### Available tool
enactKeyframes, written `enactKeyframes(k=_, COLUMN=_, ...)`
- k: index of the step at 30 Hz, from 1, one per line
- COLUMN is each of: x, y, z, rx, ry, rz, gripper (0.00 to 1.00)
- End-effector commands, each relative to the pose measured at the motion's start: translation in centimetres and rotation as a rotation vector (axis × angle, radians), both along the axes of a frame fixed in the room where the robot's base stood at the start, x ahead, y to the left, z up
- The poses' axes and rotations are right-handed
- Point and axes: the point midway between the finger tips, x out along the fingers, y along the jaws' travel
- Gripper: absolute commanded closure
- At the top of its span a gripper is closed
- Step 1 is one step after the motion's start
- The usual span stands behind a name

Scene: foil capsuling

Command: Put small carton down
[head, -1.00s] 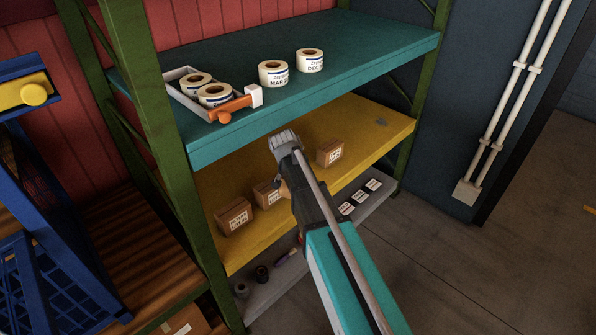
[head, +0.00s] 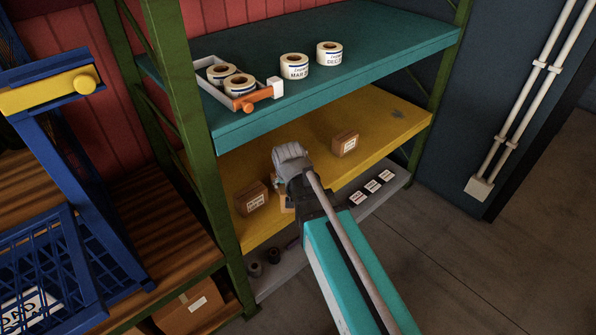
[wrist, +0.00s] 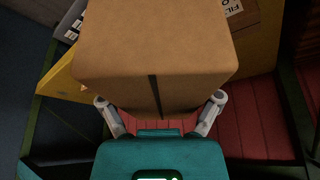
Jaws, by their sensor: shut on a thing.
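A small brown carton (wrist: 155,45) fills the upper middle of the wrist view, with a dark strip down its near face. My gripper (wrist: 160,108) is shut on it, one finger at each side. In the head view my gripper (head: 286,196) is at the front of the yellow shelf (head: 385,125), and the held carton (head: 288,205) is mostly hidden behind it. I cannot tell whether the carton touches the shelf. Another labelled carton (head: 252,198) stands close by on the left, and a third carton (head: 345,144) stands farther right on the same shelf.
The teal shelf (head: 400,40) above carries label rolls (head: 295,66) and a tray (head: 208,88) with an orange-handled tool. The grey lower shelf (head: 335,215) holds dark labelled cards (head: 372,187). A green post (head: 185,100) stands left. Yellow shelf space is clear behind the cartons.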

Motion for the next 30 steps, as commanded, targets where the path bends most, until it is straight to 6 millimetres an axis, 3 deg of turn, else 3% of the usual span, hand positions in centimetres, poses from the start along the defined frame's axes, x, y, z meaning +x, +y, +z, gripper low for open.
enactKeyframes(k=1, x=-1.4, y=0.5, z=0.7, rx=0.001, ry=-0.001, rz=0.045, gripper=0.78)
enactKeyframes(k=10, x=-5.6, y=2.9, z=2.3, rx=0.001, ry=-0.002, rz=0.263, gripper=0.78)
enactKeyframes(k=20, x=-5.0, y=2.8, z=5.6, rx=0.0, ry=-0.002, rz=0.252, gripper=0.78)
enactKeyframes(k=30, x=-5.0, y=2.7, z=11.1, rx=0.001, ry=-0.002, rz=0.25, gripper=0.78)
